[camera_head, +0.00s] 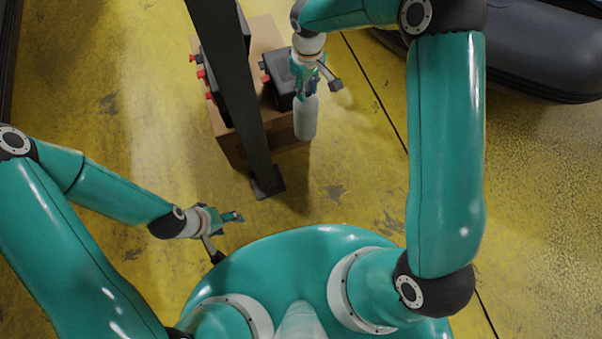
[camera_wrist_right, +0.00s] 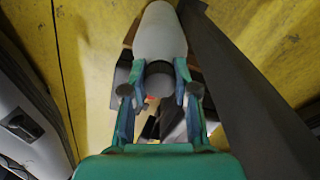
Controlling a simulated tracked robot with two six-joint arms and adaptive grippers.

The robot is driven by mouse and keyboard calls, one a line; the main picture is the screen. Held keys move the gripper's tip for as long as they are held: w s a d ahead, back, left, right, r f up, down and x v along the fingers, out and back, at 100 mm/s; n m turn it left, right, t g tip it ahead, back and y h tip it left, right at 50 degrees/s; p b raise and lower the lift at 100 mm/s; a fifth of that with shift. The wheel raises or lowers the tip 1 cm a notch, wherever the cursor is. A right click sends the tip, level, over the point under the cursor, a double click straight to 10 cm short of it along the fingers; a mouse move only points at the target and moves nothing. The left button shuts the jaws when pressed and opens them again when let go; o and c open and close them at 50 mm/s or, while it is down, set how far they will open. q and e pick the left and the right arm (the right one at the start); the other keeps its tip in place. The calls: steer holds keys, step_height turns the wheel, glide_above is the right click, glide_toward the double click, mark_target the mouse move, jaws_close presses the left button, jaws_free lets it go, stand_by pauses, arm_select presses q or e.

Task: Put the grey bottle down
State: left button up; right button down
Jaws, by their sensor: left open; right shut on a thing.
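The grey bottle (camera_head: 306,118) hangs below my right gripper (camera_head: 306,88) in the head view, in front of the cardboard box. In the right wrist view the pale grey bottle (camera_wrist_right: 160,32) sits between the two green fingers of my right gripper (camera_wrist_right: 160,74), which are shut on it. Its dark end points toward the wrist camera. I cannot tell whether its far end touches anything. My left gripper (camera_head: 228,236) is open and empty at the lower left, near the front edge of my base.
A cardboard box (camera_head: 228,145) with dark items with red parts (camera_head: 208,82) on it stands behind a dark slanted post (camera_head: 240,100). A dark inflatable boat (camera_head: 530,55) lies at the upper right. The yellow floor (camera_head: 355,180) is clear right of the box.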

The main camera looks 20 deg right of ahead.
steer(key=w+f+n+b, duration=0.1)
steer(key=f+b, duration=0.2)
steer(key=f, duration=0.4)
steer(key=w+a+f+n+b, duration=0.1)
steer(key=f+n+b, duration=0.1)
steer(key=f+b, duration=0.2)
steer(key=w+f+n+b, duration=0.1)
steer(key=f+b, duration=0.3)
steer(key=f, duration=0.7)
steer(key=shift+a+n, duration=0.3)
step_height(320, 180, down, 20)
steer(key=b, duration=0.6)
steer(key=shift+r, duration=0.15)
steer(key=c, duration=0.9)
jaws_free()
